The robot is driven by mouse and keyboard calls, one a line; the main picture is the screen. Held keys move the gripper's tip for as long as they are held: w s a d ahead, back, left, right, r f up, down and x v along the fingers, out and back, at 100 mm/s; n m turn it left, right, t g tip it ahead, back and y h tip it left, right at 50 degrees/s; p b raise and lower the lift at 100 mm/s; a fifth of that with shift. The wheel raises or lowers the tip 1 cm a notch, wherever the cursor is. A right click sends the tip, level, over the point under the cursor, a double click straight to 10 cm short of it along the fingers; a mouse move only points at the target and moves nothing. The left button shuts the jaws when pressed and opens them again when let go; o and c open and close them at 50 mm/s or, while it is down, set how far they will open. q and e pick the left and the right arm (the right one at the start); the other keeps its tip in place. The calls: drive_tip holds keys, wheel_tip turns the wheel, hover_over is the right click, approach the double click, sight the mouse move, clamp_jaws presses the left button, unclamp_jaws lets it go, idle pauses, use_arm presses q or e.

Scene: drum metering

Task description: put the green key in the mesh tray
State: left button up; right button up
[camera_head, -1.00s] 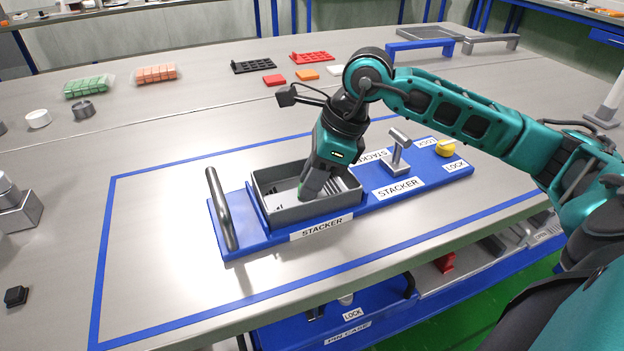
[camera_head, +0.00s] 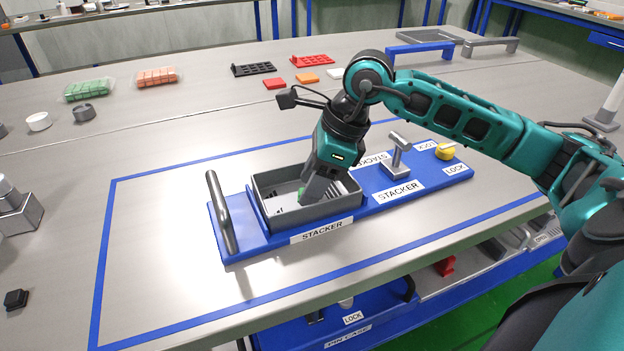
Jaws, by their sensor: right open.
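My right gripper (camera_head: 310,198) reaches down into the grey open box on the blue STACKER base, with its fingertips inside the box. It is open. A small bit of green, likely the green key (camera_head: 301,191), shows at the left side of the fingers inside the box; most of it is hidden by the gripper. A flat grey tray (camera_head: 424,33) stands at the far back right and may be the mesh tray; its floor is too small to make out. My left gripper is not in view.
The grey box (camera_head: 312,216) has raised walls around my fingers. The blue base (camera_head: 262,242) carries an upright bar handle (camera_head: 221,212), a grey T-shaped lever (camera_head: 397,156) and a yellow knob (camera_head: 445,151). A blue bridge-shaped bar (camera_head: 420,49) stands in front of the flat tray.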

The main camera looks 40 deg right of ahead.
drive_tip(key=p+v, duration=0.1)
drive_tip(key=v, duration=1.1)
drive_tip(key=shift+w+a, duration=0.1)
drive_tip(key=shift+a, duration=0.05)
